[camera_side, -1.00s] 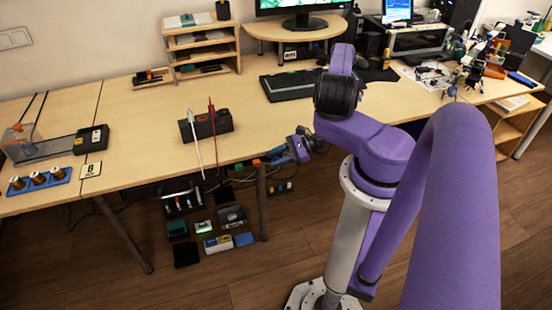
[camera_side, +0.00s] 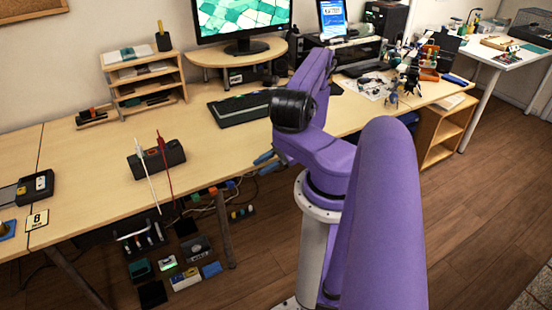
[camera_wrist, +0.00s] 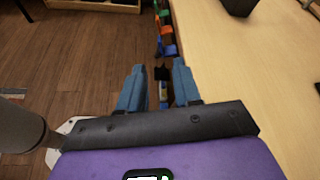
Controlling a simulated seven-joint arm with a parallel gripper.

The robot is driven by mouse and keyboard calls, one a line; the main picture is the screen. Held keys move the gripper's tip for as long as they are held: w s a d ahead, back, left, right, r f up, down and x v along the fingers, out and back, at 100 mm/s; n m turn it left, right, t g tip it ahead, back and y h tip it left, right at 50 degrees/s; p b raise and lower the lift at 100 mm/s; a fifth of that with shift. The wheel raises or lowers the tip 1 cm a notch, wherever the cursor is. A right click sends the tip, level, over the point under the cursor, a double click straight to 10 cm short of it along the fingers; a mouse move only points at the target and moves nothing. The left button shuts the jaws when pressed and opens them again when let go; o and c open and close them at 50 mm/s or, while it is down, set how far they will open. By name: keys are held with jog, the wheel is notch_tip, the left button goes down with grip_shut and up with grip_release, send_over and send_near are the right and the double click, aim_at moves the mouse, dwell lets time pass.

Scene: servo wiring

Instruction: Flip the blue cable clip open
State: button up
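The blue cable clip (camera_wrist: 169,50) is at the near end of a row of coloured clips on the table's front edge, in the wrist view. In the side view it is a small blue spot (camera_side: 230,184) at the table edge. Whether its flap is open or shut is too small to tell. My gripper (camera_wrist: 158,70) is open, its two blue fingers apart with nothing held between them. The clip lies beyond the fingertips, roughly in line with the gap. In the side view my gripper (camera_side: 264,163) is right of the clip, beside the table edge.
Orange (camera_side: 212,190) and green (camera_side: 195,196) clips sit along the same edge. Cables hang below it. A black box with red and white probes (camera_side: 157,160) and a keyboard (camera_side: 241,108) are on the table. The tabletop near the clips is clear.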

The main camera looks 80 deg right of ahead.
jog(key=v, duration=0.5)
dwell(0.4)
